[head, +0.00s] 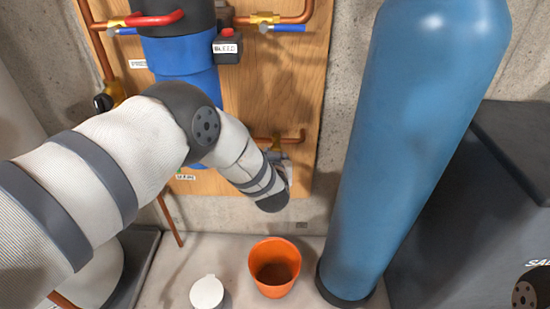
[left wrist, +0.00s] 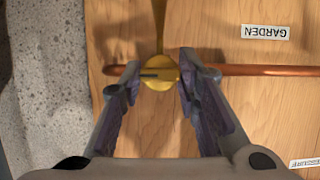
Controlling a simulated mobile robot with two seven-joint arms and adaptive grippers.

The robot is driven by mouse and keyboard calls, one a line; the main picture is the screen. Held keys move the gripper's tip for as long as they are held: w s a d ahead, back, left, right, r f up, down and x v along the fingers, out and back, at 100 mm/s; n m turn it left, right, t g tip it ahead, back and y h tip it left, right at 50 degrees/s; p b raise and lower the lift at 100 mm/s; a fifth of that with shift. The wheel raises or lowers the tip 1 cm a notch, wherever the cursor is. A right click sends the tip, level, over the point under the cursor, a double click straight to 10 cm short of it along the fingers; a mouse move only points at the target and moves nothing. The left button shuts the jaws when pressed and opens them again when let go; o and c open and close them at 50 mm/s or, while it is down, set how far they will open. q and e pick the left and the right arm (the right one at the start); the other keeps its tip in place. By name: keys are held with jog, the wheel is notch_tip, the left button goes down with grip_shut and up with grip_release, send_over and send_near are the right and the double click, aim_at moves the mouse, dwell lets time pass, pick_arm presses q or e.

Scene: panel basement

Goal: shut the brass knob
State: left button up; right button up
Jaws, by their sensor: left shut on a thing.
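The brass knob (left wrist: 160,72) is round, with a dark straight mark across its face that lies roughly along the copper pipe (left wrist: 265,71). A "GARDEN" label (left wrist: 265,32) is beside it on the wooden board. My left gripper (left wrist: 159,75) has its two fingers on either side of the knob and is shut on it. In the head view my left arm reaches to the board's lower right, where a brass fitting (head: 275,142) shows on a copper pipe. The wrist covers most of the fingers there. My right gripper is not in view.
A blue filter housing (head: 185,60) with a "BLEED" box (head: 227,46), a red handle (head: 155,18) and a blue handle (head: 289,28) are above. A tall blue tank (head: 415,140) stands right. An orange bucket (head: 274,287) and white lidded container (head: 207,291) are below.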

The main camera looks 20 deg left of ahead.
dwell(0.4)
pick_arm(q)
jog(key=o, duration=0.9)
jog(key=v, duration=1.2)
